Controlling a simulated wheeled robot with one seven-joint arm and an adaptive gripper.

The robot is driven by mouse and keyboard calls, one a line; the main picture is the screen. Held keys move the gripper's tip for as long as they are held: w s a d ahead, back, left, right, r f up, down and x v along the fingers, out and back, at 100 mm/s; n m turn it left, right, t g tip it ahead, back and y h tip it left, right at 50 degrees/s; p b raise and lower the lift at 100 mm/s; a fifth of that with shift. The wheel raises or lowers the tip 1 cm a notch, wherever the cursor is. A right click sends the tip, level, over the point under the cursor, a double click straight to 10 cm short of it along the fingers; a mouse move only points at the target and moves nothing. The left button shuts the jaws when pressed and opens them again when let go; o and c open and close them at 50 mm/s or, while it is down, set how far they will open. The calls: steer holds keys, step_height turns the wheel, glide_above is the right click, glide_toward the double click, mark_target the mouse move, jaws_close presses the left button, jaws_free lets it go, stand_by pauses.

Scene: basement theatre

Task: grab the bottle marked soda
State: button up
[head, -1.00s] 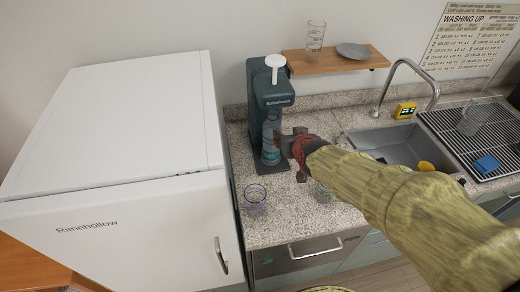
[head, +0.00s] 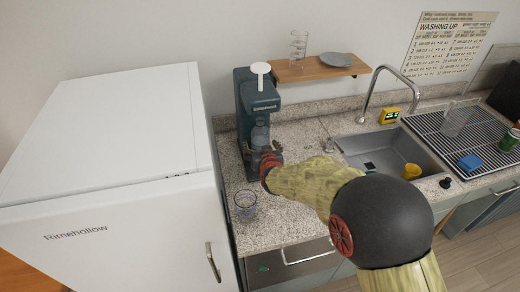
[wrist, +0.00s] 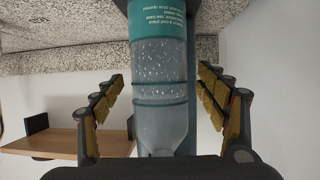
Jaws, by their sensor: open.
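A clear bottle (head: 260,134) with a teal label stands upright in the dark drinks machine (head: 258,100) on the counter. It also fills the middle of the wrist view (wrist: 160,70), upside down, with small print on its label; the word soda cannot be read. My gripper (head: 262,160) is at the bottle and hides its lower part in the head view. In the wrist view my gripper (wrist: 160,90) is open, with one finger on each side of the bottle and gaps visible between.
A glass (head: 245,204) stands on the counter in front of the machine. The white fridge (head: 110,130) rises close on the left. A wooden shelf (head: 300,73) with a glass and a plate hangs above. The sink (head: 390,150) and drying rack (head: 470,138) are right.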

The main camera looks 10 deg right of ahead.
steer(key=shift+w+d+f, duration=0.1)
steer(key=shift+w+f, duration=0.15)
steer(key=shift+w, duration=0.45)
steer(key=shift+c, duration=0.3)
